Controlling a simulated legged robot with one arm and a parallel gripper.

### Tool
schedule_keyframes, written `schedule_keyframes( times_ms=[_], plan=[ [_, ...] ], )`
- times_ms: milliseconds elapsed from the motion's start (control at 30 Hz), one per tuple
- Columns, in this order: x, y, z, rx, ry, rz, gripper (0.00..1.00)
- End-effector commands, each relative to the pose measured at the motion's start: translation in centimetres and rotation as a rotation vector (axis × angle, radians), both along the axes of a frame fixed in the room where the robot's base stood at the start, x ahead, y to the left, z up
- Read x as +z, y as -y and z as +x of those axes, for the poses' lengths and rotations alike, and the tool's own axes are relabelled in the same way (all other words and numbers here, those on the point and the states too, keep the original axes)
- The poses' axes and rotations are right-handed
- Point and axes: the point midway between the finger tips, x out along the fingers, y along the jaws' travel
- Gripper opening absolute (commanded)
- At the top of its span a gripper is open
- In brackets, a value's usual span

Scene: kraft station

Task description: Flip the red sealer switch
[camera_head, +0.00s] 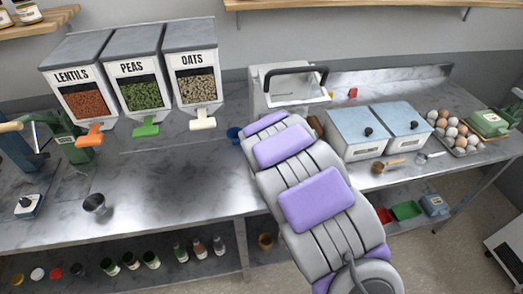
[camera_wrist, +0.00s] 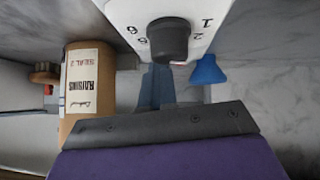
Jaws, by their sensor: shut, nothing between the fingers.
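The white sealer (camera_head: 258,84) with a black handle (camera_head: 290,76) stands at the back of the counter, partly hidden by my arm. In the wrist view, a white panel (camera_wrist: 125,14) with a black dial (camera_wrist: 168,40) and printed numbers fills the top. My gripper (camera_wrist: 157,82) is shut and empty just below the dial; whether it touches the panel I cannot tell. In the head view my arm hides the gripper. A small red piece (camera_head: 352,93) shows right of the sealer in the head view.
A raisins package (camera_wrist: 86,90) stands close left of my gripper in the wrist view. A blue funnel-shaped thing (camera_wrist: 208,72) is at its right. Blue-lidded bins (camera_head: 356,130) and an egg tray (camera_head: 462,144) are right of my arm. Counter left of it (camera_head: 185,175) is largely clear.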

Motion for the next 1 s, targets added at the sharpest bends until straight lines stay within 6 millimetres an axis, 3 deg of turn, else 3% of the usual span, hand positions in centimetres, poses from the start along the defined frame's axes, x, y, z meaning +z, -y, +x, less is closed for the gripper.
schedule_keyframes(
  times_ms=[300,733,1000],
  plan=[
    [0.3,-1.5,-0.3,0.006,0.003,0.001,0.0],
    [0.7,-1.4,-0.4,0.003,0.003,0.003,0.0],
    [4.3,-2.1,0.0,0.001,0.003,0.0,0.0]
  ],
)
